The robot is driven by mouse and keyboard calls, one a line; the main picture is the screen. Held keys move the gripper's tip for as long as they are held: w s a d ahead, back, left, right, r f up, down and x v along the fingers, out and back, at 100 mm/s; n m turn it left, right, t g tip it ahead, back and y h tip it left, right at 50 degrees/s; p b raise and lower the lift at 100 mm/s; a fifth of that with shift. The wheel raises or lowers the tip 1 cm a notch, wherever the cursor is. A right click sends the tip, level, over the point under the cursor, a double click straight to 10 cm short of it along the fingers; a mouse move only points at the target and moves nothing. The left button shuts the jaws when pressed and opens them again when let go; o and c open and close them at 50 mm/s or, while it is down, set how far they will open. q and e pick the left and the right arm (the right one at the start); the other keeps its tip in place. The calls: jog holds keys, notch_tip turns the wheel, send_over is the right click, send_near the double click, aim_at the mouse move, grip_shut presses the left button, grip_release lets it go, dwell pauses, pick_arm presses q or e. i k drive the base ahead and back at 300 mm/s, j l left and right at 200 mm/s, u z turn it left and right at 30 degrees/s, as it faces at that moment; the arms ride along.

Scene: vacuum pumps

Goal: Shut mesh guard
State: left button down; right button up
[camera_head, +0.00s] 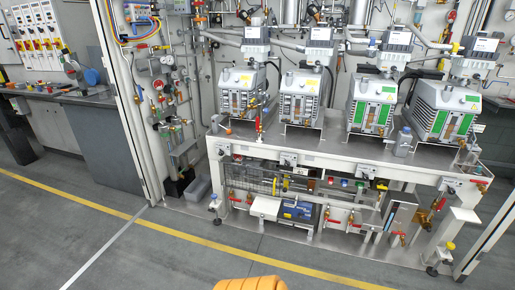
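A wire mesh panel (250,177), which looks like the mesh guard, shows below the left part of the white pump bench (330,152). It is small and dim, and I cannot tell whether it is open or shut. Hoses and pipes show around it. Neither of my grippers is in view, and nothing of mine is seen touching the mesh.
Several vacuum pumps (298,98) stand in a row on the bench. Red-handled valves (332,218) stick out low at its front. A grey work counter (92,97) is at the left. The grey floor (150,245) with a yellow line is clear in front.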

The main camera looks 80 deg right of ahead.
aim_at(274, 185)
jog(key=z, duration=2.7)
